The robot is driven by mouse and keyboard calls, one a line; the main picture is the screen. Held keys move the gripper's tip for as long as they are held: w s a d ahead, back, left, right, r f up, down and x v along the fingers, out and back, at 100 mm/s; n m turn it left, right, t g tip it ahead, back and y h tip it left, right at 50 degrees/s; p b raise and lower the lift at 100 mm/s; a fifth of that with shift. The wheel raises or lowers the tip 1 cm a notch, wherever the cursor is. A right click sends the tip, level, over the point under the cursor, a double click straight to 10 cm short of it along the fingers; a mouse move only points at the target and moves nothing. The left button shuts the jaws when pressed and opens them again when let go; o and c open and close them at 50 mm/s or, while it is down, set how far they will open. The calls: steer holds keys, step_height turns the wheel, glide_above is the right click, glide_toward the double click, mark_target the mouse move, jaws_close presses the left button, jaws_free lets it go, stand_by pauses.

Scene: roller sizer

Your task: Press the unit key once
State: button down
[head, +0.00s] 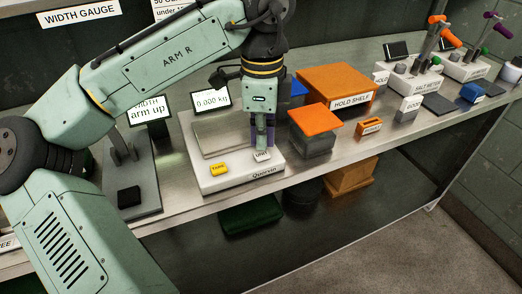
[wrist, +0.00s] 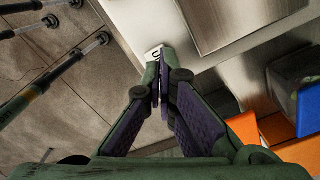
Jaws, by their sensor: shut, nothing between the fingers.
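The unit key (head: 262,156) is a small white key marked UNIT at the front right of the white Quorvin scale (head: 235,179). In the wrist view the key (wrist: 154,52) shows just past my fingertips, partly hidden by them. My gripper (head: 264,146) points down at the key, shut and empty. Its tips are at or just above the key; I cannot tell whether they touch. The scale display (head: 211,101) reads 0.000 kg. The yellow TARE key (head: 219,169) is left of the unit key.
A grey block with an orange lid (head: 315,119) stands close right of the scale. The orange hold shelf (head: 336,84) is behind it. The width gauge base (head: 136,188) is to the left. The bench's front edge runs just before the scale.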

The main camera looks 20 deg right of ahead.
mark_target(262, 154)
stand_by(0.5)
step_height(262, 154, up, 5)
steer(key=p, duration=0.5)
steer(key=shift+r, duration=0.1)
steer(key=shift+s, duration=0.1)
stand_by(0.5)
